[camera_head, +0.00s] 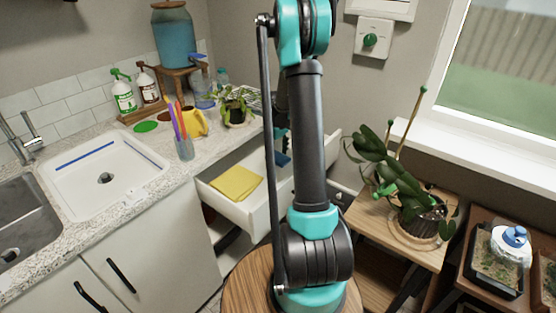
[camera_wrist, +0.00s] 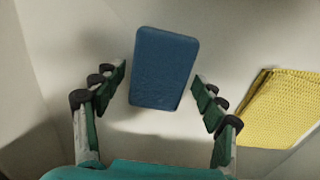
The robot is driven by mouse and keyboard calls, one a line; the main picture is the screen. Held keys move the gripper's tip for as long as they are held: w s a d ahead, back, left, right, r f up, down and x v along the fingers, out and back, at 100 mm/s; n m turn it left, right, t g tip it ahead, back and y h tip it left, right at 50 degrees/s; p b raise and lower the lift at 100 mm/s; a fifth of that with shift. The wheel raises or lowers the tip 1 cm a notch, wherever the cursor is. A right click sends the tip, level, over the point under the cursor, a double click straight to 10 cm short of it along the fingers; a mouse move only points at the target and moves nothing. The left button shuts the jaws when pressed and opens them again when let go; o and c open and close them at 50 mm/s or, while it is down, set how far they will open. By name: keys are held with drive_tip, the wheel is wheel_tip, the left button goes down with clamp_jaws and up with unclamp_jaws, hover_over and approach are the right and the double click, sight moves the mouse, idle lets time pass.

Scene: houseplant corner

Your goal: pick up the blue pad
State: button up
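The blue pad (camera_wrist: 163,68) is a dark blue rectangle with rounded corners. It lies on the pale floor of the open drawer (camera_head: 240,212). In the head view only a bit of the blue pad (camera_head: 283,159) shows beside my arm. My gripper (camera_wrist: 162,95) is open in the wrist view, with a finger on the left and right of the pad. Gaps show between the fingers and the pad's sides, so it is not held. My gripper is mostly hidden behind my arm in the head view.
A yellow cloth (camera_head: 236,183) lies in the same drawer, right of the pad in the wrist view (camera_wrist: 283,108). The drawer's walls surround both. The counter above holds a cup of pens (camera_head: 184,148) and a potted plant (camera_head: 237,108). A plant table (camera_head: 374,222) stands right.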

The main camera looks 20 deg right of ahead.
sight(278, 157)
drive_tip(key=c, duration=0.7)
drive_tip(key=shift+r, duration=0.15)
wheel_tip(278, 157, up, 20)
drive_tip(key=shift+f, duration=0.1)
drive_tip(key=o, duration=0.3)
drive_tip(key=shift+c, duration=1.3)
drive_tip(key=shift+s, duration=0.1)
